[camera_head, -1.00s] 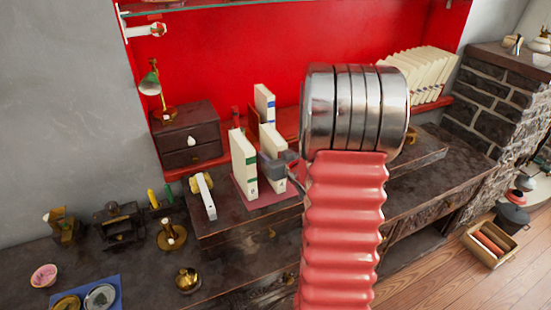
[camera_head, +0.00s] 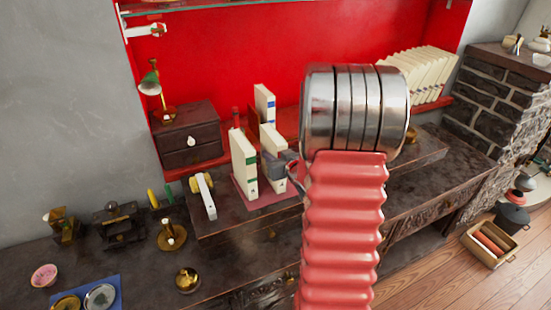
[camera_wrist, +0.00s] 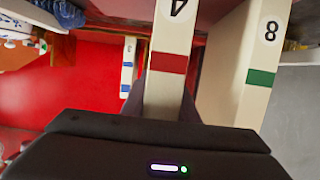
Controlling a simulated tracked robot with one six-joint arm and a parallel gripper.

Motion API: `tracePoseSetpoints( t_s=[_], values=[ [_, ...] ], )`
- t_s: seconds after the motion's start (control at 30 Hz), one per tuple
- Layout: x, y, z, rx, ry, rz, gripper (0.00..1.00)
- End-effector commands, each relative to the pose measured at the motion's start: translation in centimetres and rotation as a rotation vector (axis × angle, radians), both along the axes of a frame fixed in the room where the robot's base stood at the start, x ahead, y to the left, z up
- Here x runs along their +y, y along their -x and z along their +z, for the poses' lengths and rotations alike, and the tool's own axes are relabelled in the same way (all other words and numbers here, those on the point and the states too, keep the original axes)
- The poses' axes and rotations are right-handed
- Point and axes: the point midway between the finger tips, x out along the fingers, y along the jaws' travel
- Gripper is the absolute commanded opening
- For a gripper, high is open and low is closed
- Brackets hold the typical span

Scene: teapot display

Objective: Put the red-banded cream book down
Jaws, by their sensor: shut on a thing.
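The red-banded cream book (camera_wrist: 169,63), marked 4, is between the jaws of my gripper (camera_head: 276,166), which is shut on it. In the head view the book (camera_head: 274,142) stands upright, partly hidden by the gripper. Its lower end is over the dark red mat (camera_head: 262,202); I cannot tell whether it touches. A green-banded cream book (camera_head: 243,163) stands upright on the mat just left of it. It also shows in the wrist view, marked 8 (camera_wrist: 255,100).
A blue-banded cream book (camera_head: 264,102) stands behind, also in the wrist view (camera_wrist: 128,65). A dark drawer box (camera_head: 190,135) and a white-and-yellow tool (camera_head: 207,196) are to the left. Several cream books (camera_head: 422,75) lean on the red shelf at right.

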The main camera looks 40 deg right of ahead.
Motion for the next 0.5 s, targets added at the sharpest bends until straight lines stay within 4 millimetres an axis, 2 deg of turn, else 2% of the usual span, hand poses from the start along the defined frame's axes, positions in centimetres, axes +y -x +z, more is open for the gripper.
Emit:
tracePoseSetpoints(
  t_s=[0.2,0.5],
  values=[
    [-0.04,0.03,-0.01,0.0,0.0,-0.001,0.0],
    [-0.1,-0.02,0.16,-0.003,0.002,-0.001,0.0]
  ],
)
